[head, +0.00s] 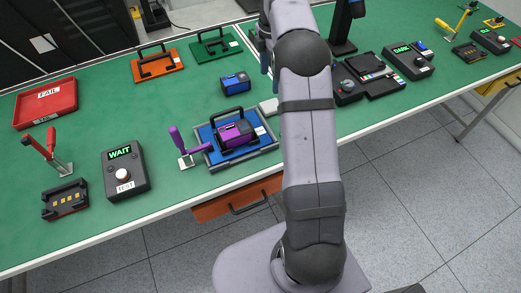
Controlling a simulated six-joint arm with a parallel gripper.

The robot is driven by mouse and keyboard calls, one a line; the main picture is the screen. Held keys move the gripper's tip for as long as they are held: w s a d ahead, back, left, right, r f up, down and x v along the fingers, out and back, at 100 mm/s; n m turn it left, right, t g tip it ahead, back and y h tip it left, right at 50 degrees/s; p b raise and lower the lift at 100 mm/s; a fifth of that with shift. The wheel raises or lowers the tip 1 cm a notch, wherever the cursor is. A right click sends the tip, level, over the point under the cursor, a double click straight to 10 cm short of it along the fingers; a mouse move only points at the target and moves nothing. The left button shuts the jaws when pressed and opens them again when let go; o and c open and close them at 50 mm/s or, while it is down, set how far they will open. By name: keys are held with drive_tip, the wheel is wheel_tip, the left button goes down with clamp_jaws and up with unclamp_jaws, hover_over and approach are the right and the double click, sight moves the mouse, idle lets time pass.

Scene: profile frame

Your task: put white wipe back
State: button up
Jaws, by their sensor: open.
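A small flat white piece, which looks like the white wipe (268,106), lies on the green table just behind the blue tray's back right corner. Its right end is close to my arm, which may hide part of it. The blue tray (210,134) has a grey frame and holds a purple and black device with a handle (236,131). My arm rises through the middle of the head view and bends away at the top. My gripper's fingers cannot be made out; they are behind the arm or out of the picture.
A purple-handled clamp (183,150) stands at the tray's left edge. A black WAIT box (126,175) and a red FAIL bin (45,104) are further left. A blue and black device (235,84) sits behind the tray. Bare green table lies left of it.

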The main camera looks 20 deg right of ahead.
drive_tip(key=s+a+m, duration=0.8)
drive_tip(key=s+a, duration=0.2)
drive_tip(key=s+a+f+m, duration=0.3)
drive_tip(key=s+m, duration=0.1)
drive_tip(key=s, duration=0.5)
drive_tip(key=s+a+f+m, duration=0.3)
drive_tip(key=s+a+m, duration=0.1)
drive_tip(key=s, duration=0.5)
drive_tip(key=shift+s+a+f+m, duration=0.2)
drive_tip(key=shift+s+m, duration=0.15)
drive_tip(key=shift+m, duration=0.35)
